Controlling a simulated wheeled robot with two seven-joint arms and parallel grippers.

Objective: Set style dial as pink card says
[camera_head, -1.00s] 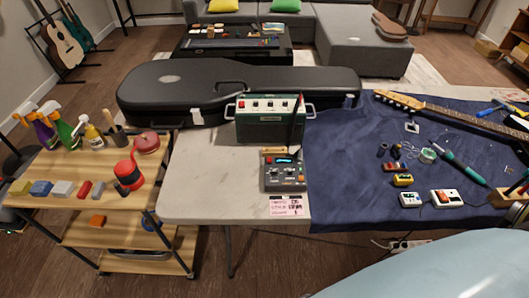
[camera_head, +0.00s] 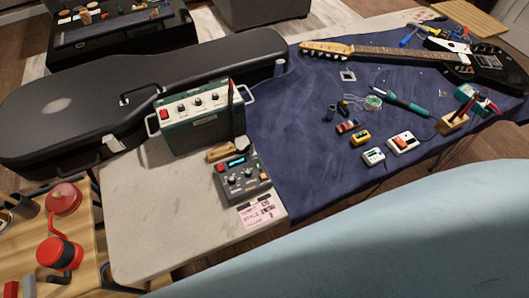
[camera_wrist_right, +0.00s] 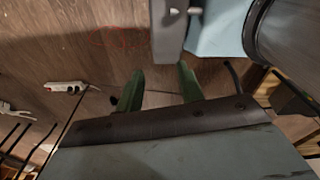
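The pink card (camera_head: 257,213) lies at the front edge of the pale table. It has rows of dark lettering; "STYLE" can be made out, but its setting is too small to read surely. Just behind it is a dark grey control unit (camera_head: 241,181) with a lit blue display and several knobs. I cannot tell which knob is the style dial or where it points. In the right wrist view my right gripper (camera_wrist_right: 160,80) shows two green fingers, apart and empty, above the wooden floor, away from the unit. My left gripper is not in view.
A green amplifier (camera_head: 199,118) with knobs stands behind the unit, and a black guitar case (camera_head: 130,105) lies farther back. A blue cloth (camera_head: 310,165) at the right holds a guitar, pedals and tools. The pale table (camera_head: 150,215) is clear left of the unit.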

